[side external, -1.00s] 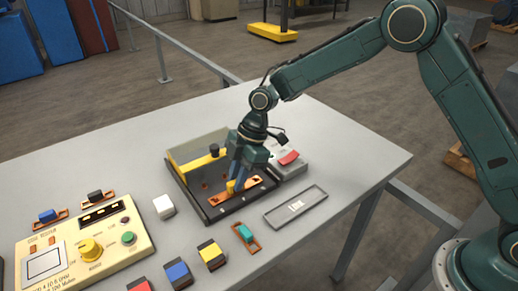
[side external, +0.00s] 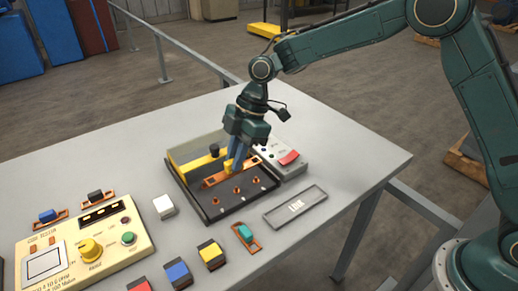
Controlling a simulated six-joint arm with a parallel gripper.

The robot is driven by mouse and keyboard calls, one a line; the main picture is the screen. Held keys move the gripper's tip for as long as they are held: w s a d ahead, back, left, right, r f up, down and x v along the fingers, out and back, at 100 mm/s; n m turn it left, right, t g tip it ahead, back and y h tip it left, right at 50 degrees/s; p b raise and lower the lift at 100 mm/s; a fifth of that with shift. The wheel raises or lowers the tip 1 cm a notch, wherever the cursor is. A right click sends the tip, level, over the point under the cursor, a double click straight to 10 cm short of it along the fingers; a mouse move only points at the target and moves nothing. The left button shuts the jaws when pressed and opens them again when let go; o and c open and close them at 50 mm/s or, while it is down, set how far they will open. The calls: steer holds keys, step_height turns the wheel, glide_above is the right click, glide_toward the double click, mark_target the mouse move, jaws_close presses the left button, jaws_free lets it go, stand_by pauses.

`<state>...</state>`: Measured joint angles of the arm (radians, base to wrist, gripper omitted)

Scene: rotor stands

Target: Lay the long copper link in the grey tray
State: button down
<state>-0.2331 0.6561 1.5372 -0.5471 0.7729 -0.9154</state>
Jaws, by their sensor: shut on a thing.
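The long copper link (side external: 216,181) is a flat orange-brown bar with a yellow grip on its middle. My gripper (side external: 231,167) is shut on the link's yellow grip. It holds the link above the black terminal box (side external: 213,214); three copper studs (side external: 237,190) stand uncovered in front of it. The link looks raised off the studs, though its exact height is hard to tell. The grey tray (side external: 312,195) lies on the table to the right of the box, shallow, with a small pale label on its floor. No link lies in it.
A grey box with a red switch (side external: 289,158) stands right behind the tray. A yellow bar (side external: 196,162) with a black knob crosses the terminal box. Coloured blocks (side external: 178,273), a small link with a teal grip (side external: 245,233) and a cream tester (side external: 85,245) occupy the front.

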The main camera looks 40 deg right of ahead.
step_height(320, 180, up, 13)
steer(key=shift+r, duration=0.15)
steer(key=shift+d, duration=0.1)
stand_by(0.8)
steer(key=s+d+f, duration=0.1)
steer(key=s+d, duration=0.9)
steer(key=s, duration=0.1)
steer(key=shift+s+f, duration=0.15)
steer(key=shift+s, duration=0.1)
steer(key=shift+f, duration=0.1)
glide_toward(292, 209)
steer(key=shift+a, duration=0.75)
steer(key=shift+f, duration=0.15)
steer(key=shift+f, duration=2.05)
